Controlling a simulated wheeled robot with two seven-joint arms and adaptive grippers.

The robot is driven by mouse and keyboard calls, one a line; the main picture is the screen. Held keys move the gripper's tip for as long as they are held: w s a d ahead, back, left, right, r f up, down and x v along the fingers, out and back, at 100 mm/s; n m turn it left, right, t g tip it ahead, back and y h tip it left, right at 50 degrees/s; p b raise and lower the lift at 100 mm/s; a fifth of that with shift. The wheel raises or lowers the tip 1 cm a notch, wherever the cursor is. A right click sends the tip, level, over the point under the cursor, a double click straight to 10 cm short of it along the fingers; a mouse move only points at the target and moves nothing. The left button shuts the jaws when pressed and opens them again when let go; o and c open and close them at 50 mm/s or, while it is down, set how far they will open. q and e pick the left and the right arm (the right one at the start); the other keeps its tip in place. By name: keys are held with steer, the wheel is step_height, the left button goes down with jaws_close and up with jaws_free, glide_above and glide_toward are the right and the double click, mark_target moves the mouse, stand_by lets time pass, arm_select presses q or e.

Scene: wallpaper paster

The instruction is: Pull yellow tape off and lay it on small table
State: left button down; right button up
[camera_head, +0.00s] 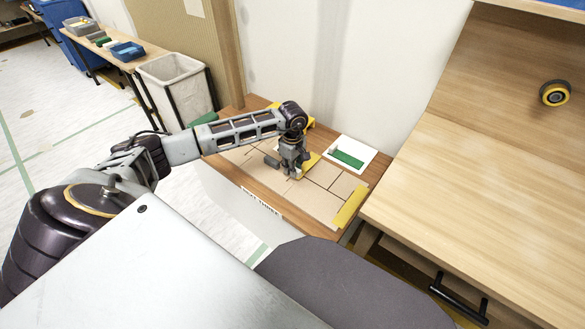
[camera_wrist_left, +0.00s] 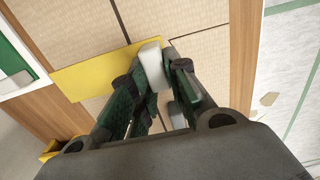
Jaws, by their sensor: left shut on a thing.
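A small table (camera_head: 330,229) with a brown wooden edge carries tan panels (camera_head: 320,195). A yellow tape strip (camera_head: 311,160) lies across the panels beside my left gripper; in the left wrist view the strip (camera_wrist_left: 85,75) runs up to the fingertips. My left gripper (camera_head: 296,175) is down at the panel surface, its fingers closed at the strip's end; it also shows in the left wrist view (camera_wrist_left: 160,70). The exact grip is partly hidden by a pale fingertip part. A second yellow strip (camera_head: 349,208) lies along the right end of the panels. My right gripper is not in view.
A white tray with a green piece (camera_head: 348,158) sits at the table's back right. A larger wooden bench (camera_head: 480,190) stands close on the right, with a black-and-yellow wheel (camera_head: 555,93) on its back panel. A white bin (camera_head: 172,88) stands at the back left.

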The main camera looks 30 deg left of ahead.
arm_select(q)
steer(key=shift+r, duration=0.2)
steer(key=shift+r+p, duration=1.3)
steer(key=shift+r, duration=0.55)
steer(key=shift+s+f, duration=0.1)
